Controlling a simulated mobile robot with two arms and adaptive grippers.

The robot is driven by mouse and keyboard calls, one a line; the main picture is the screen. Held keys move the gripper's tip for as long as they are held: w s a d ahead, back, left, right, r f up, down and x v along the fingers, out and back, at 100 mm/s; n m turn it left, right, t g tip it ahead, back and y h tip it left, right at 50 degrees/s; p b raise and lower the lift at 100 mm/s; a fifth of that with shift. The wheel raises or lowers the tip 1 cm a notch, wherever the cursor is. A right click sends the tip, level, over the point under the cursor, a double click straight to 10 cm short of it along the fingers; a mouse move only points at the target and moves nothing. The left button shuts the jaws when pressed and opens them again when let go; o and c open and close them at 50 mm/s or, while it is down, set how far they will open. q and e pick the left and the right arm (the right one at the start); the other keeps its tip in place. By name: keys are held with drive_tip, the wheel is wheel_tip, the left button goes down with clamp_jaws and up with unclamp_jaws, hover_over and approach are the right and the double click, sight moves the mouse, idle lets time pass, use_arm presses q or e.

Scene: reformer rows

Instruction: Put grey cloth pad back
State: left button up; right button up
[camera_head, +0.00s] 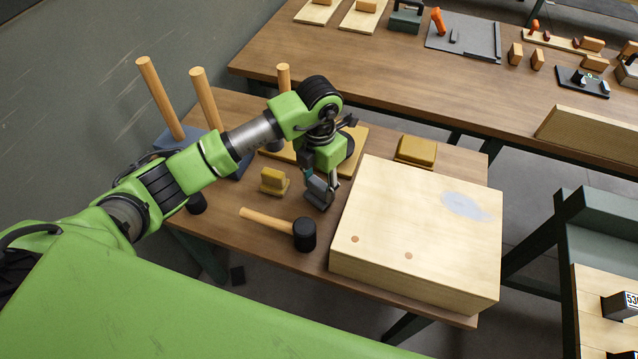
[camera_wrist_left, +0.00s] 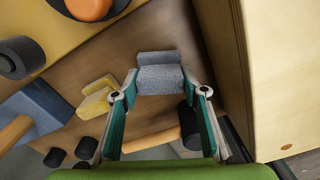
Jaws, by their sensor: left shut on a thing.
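The grey cloth pad (camera_wrist_left: 160,75) is a small speckled grey block with a step in it. It sits between the fingertips of my left gripper (camera_wrist_left: 161,92) in the left wrist view. In the head view my left gripper (camera_head: 320,186) points down over the table, just left of the pale wooden box (camera_head: 400,225). The pad (camera_head: 318,197) shows there as a small dark grey piece at the fingertips; its height above the table is hard to tell. My right gripper is in neither view.
A mallet (camera_head: 275,222) lies in front of the left gripper, a yellow block (camera_head: 273,181) to its left. Mallets stand in a blue rack (camera_head: 240,160) at the left. Another yellow block (camera_head: 415,150) is behind the box. A light grey oval patch (camera_head: 465,205) lies on the box top.

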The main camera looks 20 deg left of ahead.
use_arm(q)
drive_tip(key=shift+f, duration=0.45)
drive_tip(key=shift+f, duration=0.1)
drive_tip(key=shift+f, duration=0.15)
drive_tip(key=o, duration=1.1)
drive_tip(key=shift+c, duration=0.2)
